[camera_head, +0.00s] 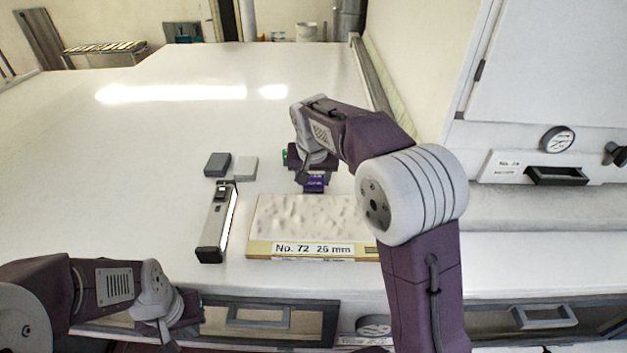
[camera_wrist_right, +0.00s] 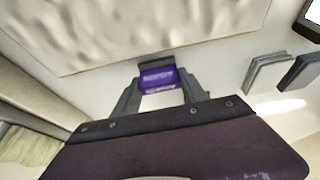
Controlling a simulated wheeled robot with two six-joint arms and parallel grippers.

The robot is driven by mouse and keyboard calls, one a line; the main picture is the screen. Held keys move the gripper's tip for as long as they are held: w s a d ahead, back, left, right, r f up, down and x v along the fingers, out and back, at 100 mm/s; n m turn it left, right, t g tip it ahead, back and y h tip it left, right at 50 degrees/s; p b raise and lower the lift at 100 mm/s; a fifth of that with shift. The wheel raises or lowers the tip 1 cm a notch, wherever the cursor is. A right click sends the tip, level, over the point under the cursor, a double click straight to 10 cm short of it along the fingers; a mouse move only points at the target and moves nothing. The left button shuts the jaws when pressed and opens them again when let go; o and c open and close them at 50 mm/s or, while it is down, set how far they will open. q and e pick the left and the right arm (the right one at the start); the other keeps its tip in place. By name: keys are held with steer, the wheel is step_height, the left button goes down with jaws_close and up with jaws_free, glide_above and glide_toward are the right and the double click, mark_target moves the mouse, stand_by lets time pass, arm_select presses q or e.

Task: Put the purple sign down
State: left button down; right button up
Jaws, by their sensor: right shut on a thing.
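The purple sign (camera_head: 315,183) is small, with pale lettering, just beyond the far edge of the textured board. My right gripper (camera_head: 314,177) is shut on it; the arm hides part of the surroundings. In the right wrist view the sign (camera_wrist_right: 158,79) sits between the two grey fingertips of my right gripper (camera_wrist_right: 157,84), near the board's edge. I cannot tell whether the sign touches the table.
The textured board (camera_head: 310,215), labelled "No. 72 26 mm", lies at the table's front. A grey and black bar-shaped tool (camera_head: 216,225) and two small grey blocks (camera_head: 217,164) (camera_head: 245,168) lie left of it. The white table (camera_head: 130,150) is clear farther back.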

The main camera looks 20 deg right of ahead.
steer(key=shift+a+f, duration=0.1)
steer(key=shift+f, duration=0.1)
steer(key=o, duration=1.3)
steer(key=shift+r, duration=0.1)
steer(key=shift+o, duration=0.2)
steer(key=shift+d, duration=0.45)
steer(key=shift+a+r, duration=0.1)
steer(key=shift+r, duration=0.05)
steer(key=v, duration=1.2)
steer(key=shift+b, duration=0.35)
steer(key=shift+a, duration=0.1)
